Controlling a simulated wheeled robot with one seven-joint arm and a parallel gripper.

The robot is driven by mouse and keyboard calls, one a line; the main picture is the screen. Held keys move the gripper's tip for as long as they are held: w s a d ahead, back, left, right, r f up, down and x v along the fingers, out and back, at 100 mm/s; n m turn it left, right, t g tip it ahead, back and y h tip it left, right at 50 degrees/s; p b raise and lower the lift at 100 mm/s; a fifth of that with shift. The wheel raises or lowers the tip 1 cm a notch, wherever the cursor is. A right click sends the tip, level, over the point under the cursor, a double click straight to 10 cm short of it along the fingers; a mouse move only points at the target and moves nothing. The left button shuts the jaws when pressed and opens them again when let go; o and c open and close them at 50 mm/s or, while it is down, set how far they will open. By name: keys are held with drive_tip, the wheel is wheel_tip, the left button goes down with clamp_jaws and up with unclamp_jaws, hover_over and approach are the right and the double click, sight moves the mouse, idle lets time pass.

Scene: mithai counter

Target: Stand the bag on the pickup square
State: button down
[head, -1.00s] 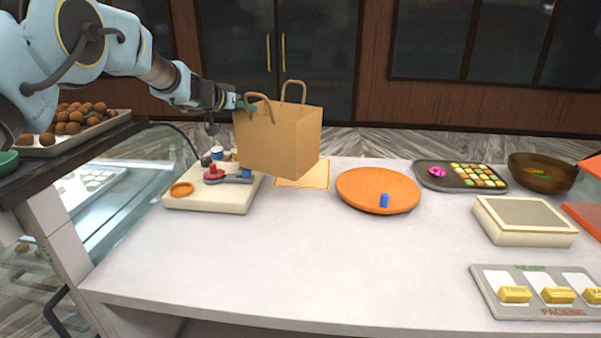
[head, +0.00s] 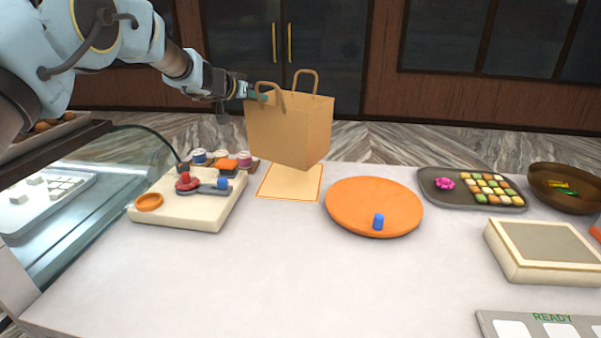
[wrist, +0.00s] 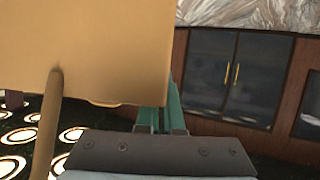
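The brown paper bag (head: 290,128) hangs upright with a slight tilt in the head view, in the air above the pickup square (head: 291,182). The square is a pale tan mat with an orange outline on the counter; the bag hides its back part. My gripper (head: 262,96) is at the bag's upper left edge, by its near handle, and looks shut on it. In the wrist view the bag (wrist: 85,45) fills the upper left, and the green fingers (wrist: 160,118) are close together beside it.
A cream board (head: 190,207) with a red-knobbed tool and small jars behind it stands left of the square. An orange round plate (head: 350,205) with a blue cylinder is close on the right. A sweets tray (head: 440,195), bowl (head: 570,188) and cream box (head: 545,250) are farther right.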

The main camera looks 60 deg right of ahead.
drive_tip(key=shift+d+f, duration=0.25)
wheel_tip(320, 180, down, 9)
drive_tip(key=shift+f+p, duration=0.15)
drive_tip(key=shift+p, duration=0.3)
drive_tip(key=shift+f, duration=0.15)
drive_tip(key=c, duration=1.1)
unclamp_jaws()
drive_tip(key=b+v, duration=0.4)
drive_tip(key=v, duration=0.8)
